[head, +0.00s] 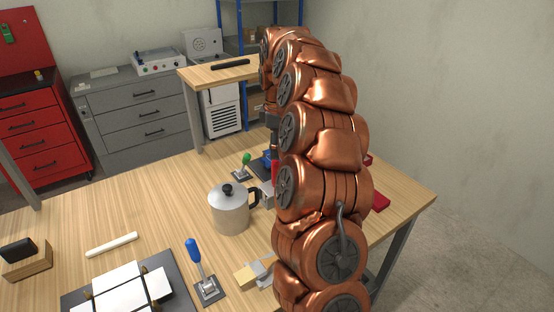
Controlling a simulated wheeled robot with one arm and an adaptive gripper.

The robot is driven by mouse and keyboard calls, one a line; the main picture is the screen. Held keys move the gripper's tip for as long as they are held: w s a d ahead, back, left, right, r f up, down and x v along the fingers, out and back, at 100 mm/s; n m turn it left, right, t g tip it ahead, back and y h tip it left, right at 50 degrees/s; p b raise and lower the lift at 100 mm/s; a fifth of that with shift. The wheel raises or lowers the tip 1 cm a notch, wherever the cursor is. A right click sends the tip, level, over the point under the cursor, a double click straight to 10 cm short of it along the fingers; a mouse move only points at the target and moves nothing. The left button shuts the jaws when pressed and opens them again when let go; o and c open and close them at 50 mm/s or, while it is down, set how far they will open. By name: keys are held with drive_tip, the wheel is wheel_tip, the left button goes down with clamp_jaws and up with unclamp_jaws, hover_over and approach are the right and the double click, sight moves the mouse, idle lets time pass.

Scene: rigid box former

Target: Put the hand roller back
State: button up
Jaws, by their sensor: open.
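I cannot pick out the hand roller with certainty. A white rod-like piece (111,244) lies loose on the wooden table at the left. A black block-shaped piece (17,250) sits in a small wooden holder (30,265) at the far left edge. My copper arm rises through the right middle of the head view. A dark part of my gripper (270,119) shows at the arm's left side, above the back of the table; the rest is hidden behind the arm. It is open, and no held object shows.
A dark board with white panels (124,288), a blue-handled toggle clamp (200,270), a metal pot (231,208) and a green-knobbed clamp (243,168) stand on the table. Red and blue items are partly hidden behind my arm. The table's left middle is mostly clear.

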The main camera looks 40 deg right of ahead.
drive_tip(key=shift+r, duration=0.6)
drive_tip(key=shift+a, duration=0.15)
drive_tip(key=s+a+r+m, duration=0.1)
drive_tip(key=s+a, duration=0.6)
drive_tip(key=a, duration=0.3)
drive_tip(key=s+a+r+m, duration=0.1)
drive_tip(key=s+a, duration=0.5)
drive_tip(key=a, duration=0.3)
drive_tip(key=s+a+f+m+g, duration=0.1)
drive_tip(key=s+a+f+m, duration=0.2)
drive_tip(key=s, duration=0.8)
drive_tip(key=s+a+f+m, duration=0.3)
drive_tip(key=s+a, duration=0.1)
drive_tip(key=s, duration=0.8)
drive_tip(key=shift+a+f+g, duration=0.2)
drive_tip(key=shift+f+g, duration=0.1)
drive_tip(key=shift+g, duration=0.1)
